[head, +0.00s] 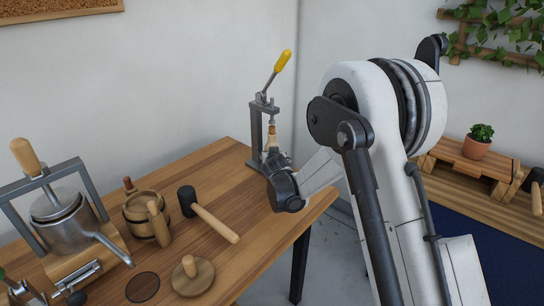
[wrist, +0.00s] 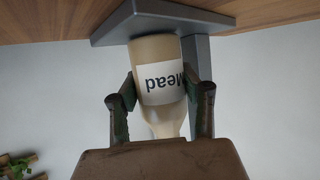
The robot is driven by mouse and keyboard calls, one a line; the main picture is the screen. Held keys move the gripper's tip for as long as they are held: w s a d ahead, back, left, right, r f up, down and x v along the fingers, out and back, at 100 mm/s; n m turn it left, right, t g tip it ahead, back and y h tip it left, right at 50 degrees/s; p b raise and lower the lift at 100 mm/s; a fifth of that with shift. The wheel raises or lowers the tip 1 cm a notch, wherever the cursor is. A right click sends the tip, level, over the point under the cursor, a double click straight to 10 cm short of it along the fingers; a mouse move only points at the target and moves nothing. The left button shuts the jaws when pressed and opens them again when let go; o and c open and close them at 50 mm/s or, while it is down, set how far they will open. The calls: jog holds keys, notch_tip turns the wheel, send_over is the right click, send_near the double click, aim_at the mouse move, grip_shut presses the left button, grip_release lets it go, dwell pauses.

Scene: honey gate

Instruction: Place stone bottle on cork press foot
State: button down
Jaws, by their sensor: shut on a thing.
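The stone bottle (wrist: 155,48) is pale beige with a white "Mead" label and shows upside down in the wrist view. My gripper (wrist: 161,92) is shut on it, one finger on each side of its body. The cork press foot (wrist: 112,30) is a grey plate on the table. The bottle's base is at or just over this plate; I cannot tell whether they touch. In the head view, the cork press (head: 256,125) stands at the table's far corner with its yellow-handled lever raised. The bottle (head: 272,141) shows partly there, beneath the press head, behind my gripper.
On the wooden table (head: 215,160) are a mallet (head: 210,215), a wooden tankard (head: 150,217), a round wooden lid (head: 192,274) and a metal honey press (head: 65,225) at left. A grey press post (wrist: 197,60) rises close beside the bottle. A potted plant (head: 478,141) stands right.

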jog(key=shift+f, duration=0.1)
jog(key=c, duration=1)
grip_release()
jog(key=shift+c, duration=0.2)
